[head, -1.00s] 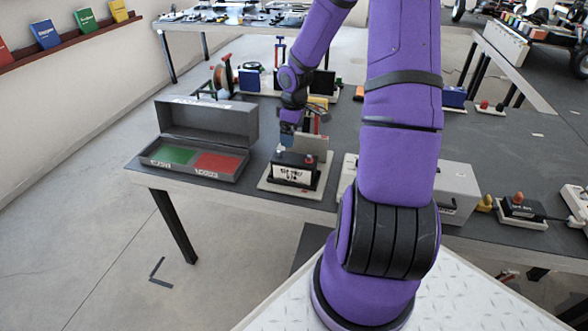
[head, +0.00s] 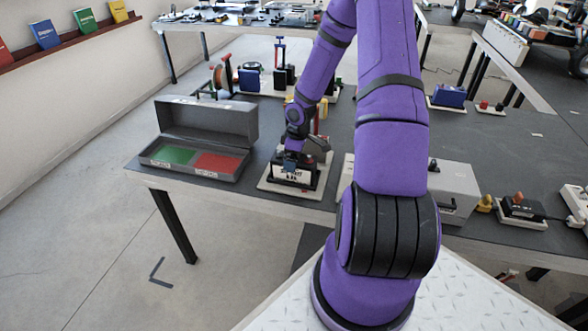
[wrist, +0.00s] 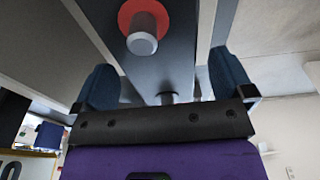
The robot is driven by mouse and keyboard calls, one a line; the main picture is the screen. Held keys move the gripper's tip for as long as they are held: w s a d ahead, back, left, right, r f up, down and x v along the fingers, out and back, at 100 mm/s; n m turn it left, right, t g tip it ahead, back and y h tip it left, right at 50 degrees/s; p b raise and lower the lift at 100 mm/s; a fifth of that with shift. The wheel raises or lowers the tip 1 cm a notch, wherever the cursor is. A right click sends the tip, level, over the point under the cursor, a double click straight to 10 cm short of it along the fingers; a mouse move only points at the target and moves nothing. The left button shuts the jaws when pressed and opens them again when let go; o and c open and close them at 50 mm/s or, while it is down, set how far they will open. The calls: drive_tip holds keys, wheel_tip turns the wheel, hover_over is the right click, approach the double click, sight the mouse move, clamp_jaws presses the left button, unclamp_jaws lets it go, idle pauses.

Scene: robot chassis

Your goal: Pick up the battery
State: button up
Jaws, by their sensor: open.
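The battery (head: 293,175) is a dark box with a white front label. It sits on a pale base plate (head: 320,190) near the table's front edge. My gripper (head: 290,158) is right at the battery's top, pointing down. In the wrist view, the dark battery top (wrist: 165,70) shows a metal post with a red ring (wrist: 140,25) and a second post farther down. My gripper's blue fingers (wrist: 165,80) stand apart on either side of the battery top. Whether they touch its sides cannot be told.
An open grey case (head: 210,145) with green and red compartments stands left of the battery. A grey box (head: 455,190) stands to the right, partly behind my arm. Other parts stand behind on the table (head: 500,150).

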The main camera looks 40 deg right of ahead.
drive_tip(key=shift+w+f, duration=0.1)
drive_tip(key=shift+f, duration=1.6)
drive_tip(key=c, duration=1.7)
clamp_jaws()
drive_tip(key=shift+r, duration=0.15)
